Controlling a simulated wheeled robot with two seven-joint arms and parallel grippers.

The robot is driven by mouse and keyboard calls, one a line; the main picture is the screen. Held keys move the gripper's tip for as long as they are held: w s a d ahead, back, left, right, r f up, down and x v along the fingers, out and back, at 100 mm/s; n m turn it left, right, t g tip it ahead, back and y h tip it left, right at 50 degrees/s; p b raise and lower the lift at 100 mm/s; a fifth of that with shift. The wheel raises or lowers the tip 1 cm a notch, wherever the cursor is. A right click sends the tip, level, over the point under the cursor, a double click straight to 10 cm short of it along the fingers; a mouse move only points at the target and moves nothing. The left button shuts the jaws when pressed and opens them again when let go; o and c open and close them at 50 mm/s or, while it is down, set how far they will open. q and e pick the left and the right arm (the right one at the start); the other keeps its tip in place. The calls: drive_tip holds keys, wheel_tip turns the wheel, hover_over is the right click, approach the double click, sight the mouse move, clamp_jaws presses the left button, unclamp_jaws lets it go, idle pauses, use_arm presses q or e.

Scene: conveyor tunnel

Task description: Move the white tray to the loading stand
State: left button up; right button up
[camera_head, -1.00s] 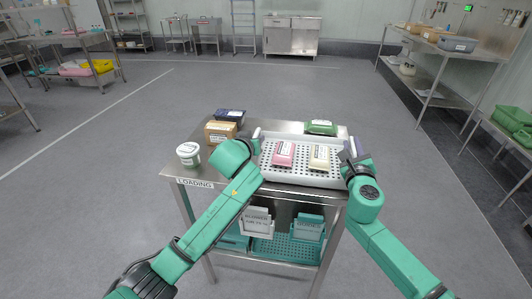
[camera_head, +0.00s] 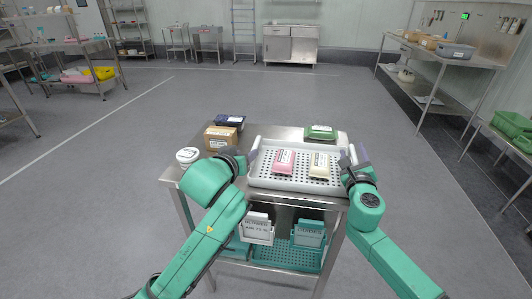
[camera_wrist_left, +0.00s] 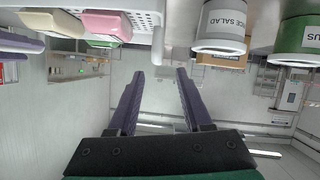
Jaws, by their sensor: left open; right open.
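My left gripper (camera_head: 238,154) is open beside the tray's left end. In the left wrist view its two purple fingers (camera_wrist_left: 158,95) are apart with nothing between them, and the tray's edge (camera_wrist_left: 140,17) shows at top left, clear of them. My right gripper (camera_head: 353,156) is open at the tray's right end; whether it touches the rim is unclear.
On the stand are a white tub (camera_head: 187,156), a brown box (camera_head: 219,137), a dark blue pack (camera_head: 232,121) and a green pack (camera_head: 320,132). Teal crates (camera_head: 285,256) fill the lower shelf. Steel tables stand at both sides; the floor around is open.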

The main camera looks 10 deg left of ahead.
drive_tip(key=s, duration=1.2)
drive_tip(key=shift+a, duration=0.15)
use_arm(q)
drive_tip(key=shift+v, duration=0.9)
use_arm(e)
drive_tip(key=shift+f, duration=0.1)
